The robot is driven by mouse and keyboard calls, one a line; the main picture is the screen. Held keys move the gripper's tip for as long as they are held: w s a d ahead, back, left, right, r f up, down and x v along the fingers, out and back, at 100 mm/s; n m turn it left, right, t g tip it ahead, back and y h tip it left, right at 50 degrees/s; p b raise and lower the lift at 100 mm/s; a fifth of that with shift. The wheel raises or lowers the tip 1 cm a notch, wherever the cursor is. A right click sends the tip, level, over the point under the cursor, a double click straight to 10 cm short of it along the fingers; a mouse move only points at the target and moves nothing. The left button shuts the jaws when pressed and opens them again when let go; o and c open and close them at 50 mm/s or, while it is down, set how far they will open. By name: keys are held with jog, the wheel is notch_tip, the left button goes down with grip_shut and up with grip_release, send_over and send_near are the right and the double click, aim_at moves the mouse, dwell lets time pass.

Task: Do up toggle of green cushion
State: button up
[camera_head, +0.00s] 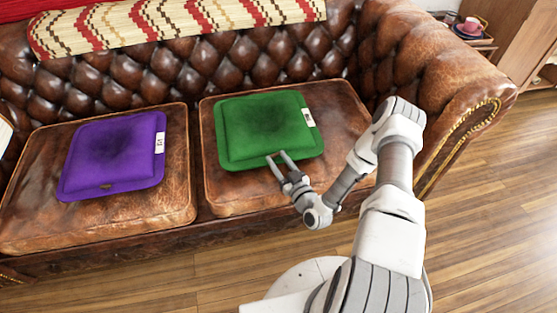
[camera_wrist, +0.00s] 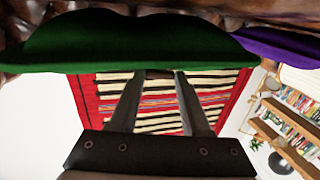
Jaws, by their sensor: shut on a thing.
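The green cushion (camera_head: 262,125) lies flat on the right seat of the brown leather sofa, with a white label on its right side. My gripper (camera_head: 277,155) is at the cushion's front edge, its two fingers pointing at it. In the wrist view the green cushion (camera_wrist: 130,42) fills the top, and my gripper (camera_wrist: 158,76) reaches its edge. A small dark brown piece, seemingly the toggle (camera_wrist: 156,74), shows between the fingertips, and the gripper is shut on it. The toggle's loop or slot cannot be made out.
A purple cushion (camera_head: 112,152) with a small dark toggle (camera_head: 105,186) at its front edge lies on the left seat (camera_head: 30,222). The sofa's right arm (camera_head: 440,75) rises beside my arm. A striped throw (camera_head: 180,20) hangs over the backrest. Wooden floor is free at right.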

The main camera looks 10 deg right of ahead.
grip_shut()
jog(key=shift+d+n+g+y+b, duration=0.15)
jog(key=shift+n+g+y+b, duration=0.35)
jog(key=shift+n+y, duration=0.5)
jog(key=o, duration=0.9)
grip_release()
jog(key=shift+m, duration=0.3)
